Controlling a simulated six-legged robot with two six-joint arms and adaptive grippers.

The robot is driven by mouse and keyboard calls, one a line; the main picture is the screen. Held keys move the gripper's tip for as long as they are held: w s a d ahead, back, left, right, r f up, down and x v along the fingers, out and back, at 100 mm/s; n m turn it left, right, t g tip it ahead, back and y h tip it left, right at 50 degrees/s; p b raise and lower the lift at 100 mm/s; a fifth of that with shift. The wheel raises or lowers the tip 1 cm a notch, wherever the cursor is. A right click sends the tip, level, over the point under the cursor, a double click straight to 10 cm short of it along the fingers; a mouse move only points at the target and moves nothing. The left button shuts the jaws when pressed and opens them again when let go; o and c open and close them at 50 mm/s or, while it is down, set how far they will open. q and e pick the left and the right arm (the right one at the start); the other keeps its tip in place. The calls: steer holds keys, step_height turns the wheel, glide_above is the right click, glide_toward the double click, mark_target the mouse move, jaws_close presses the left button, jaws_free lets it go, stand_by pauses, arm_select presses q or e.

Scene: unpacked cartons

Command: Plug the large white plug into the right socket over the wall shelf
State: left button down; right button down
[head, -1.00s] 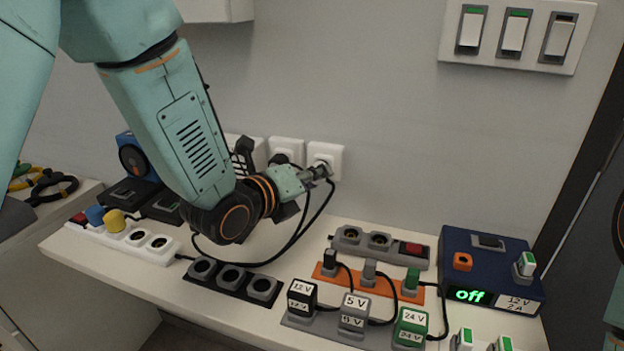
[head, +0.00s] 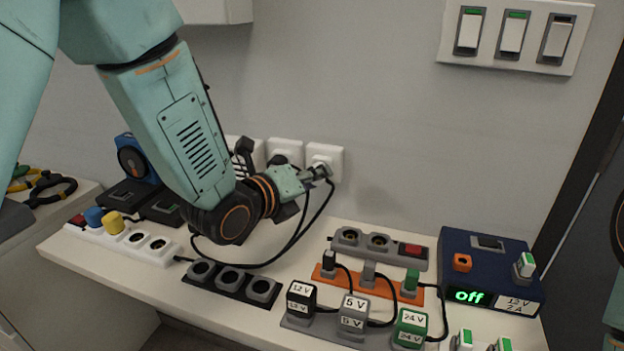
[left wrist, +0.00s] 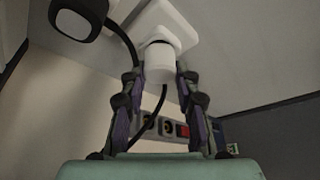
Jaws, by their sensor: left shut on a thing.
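My left gripper (head: 318,174) is at the right socket (head: 334,154) on the wall above the shelf (head: 160,262). In the left wrist view its two fingers (left wrist: 160,90) are shut on the large white plug (left wrist: 159,66). The plug points at the white square face of the right socket (left wrist: 180,22) and its front end meets the round recess. I cannot tell how deep it sits. In the head view my fingers mostly hide the plug. A dark cable hangs below the gripper. My right gripper is out of view.
A black plug (left wrist: 78,18) sits in the socket left of mine. On the shelf are a black three-socket strip (head: 231,281), a white strip (head: 150,248), a grey strip (head: 378,247), labelled adapters (head: 353,314) and a blue power supply (head: 490,262). Wall switches (head: 513,34) hang upper right.

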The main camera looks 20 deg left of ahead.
arm_select(q)
steer(key=shift+w, duration=0.1)
steer(key=c, duration=0.9)
jaws_free()
steer(key=shift+v, duration=3.7)
